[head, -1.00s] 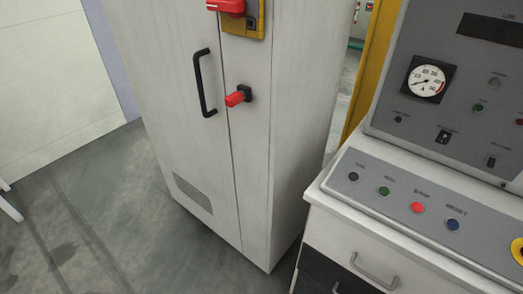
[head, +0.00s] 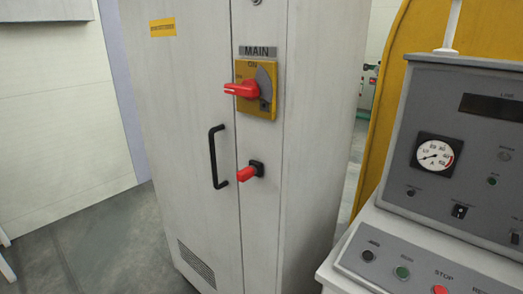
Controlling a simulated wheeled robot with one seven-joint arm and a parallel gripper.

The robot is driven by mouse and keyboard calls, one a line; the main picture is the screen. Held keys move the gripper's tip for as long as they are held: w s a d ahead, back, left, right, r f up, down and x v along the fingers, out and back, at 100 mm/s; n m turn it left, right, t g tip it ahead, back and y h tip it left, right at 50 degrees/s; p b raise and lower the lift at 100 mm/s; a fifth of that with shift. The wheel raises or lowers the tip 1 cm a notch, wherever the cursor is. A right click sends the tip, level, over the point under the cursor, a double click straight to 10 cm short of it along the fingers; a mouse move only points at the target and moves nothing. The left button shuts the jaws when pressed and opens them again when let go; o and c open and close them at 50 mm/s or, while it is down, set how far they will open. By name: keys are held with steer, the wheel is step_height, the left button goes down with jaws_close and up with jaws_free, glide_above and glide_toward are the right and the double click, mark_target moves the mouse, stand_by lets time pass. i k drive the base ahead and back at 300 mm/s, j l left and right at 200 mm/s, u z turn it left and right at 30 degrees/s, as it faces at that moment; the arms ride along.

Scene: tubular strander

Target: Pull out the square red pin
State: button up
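A small red handle (head: 246,173), the likeliest square red pin, sticks out from a black square base (head: 258,168) on the front of the white cabinet (head: 190,110). It points left and slightly toward me, beside the black door handle (head: 217,157). Above it, a larger red rotary handle (head: 241,90) sits on a yellow plate (head: 256,104) under a label reading MAIN (head: 259,51). My gripper does not show in the head view.
A grey control console (head: 440,160) with a dial gauge (head: 435,155) and several buttons stands to the right of the cabinet. A yellow curved guard (head: 415,40) rises behind it. Bare floor (head: 110,240) shows at the lower left.

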mark_target(246, 174)
steer(key=i+j, duration=0.15)
steer(key=j, duration=0.35)
steer(key=i+j, duration=0.1)
steer(key=j, duration=0.4)
steer(key=i+j+z, duration=0.1)
steer(key=j, duration=0.4)
steer(key=i+j, duration=0.2)
steer(key=j, duration=0.35)
steer(key=i+j, duration=0.1)
steer(key=j, duration=0.4)
steer(key=i+j, duration=0.1)
steer(key=j, duration=0.4)
steer(key=i+j+z, duration=0.1)
steer(key=j, duration=0.45)
steer(key=i+j, duration=0.15)
steer(key=j, duration=0.35)
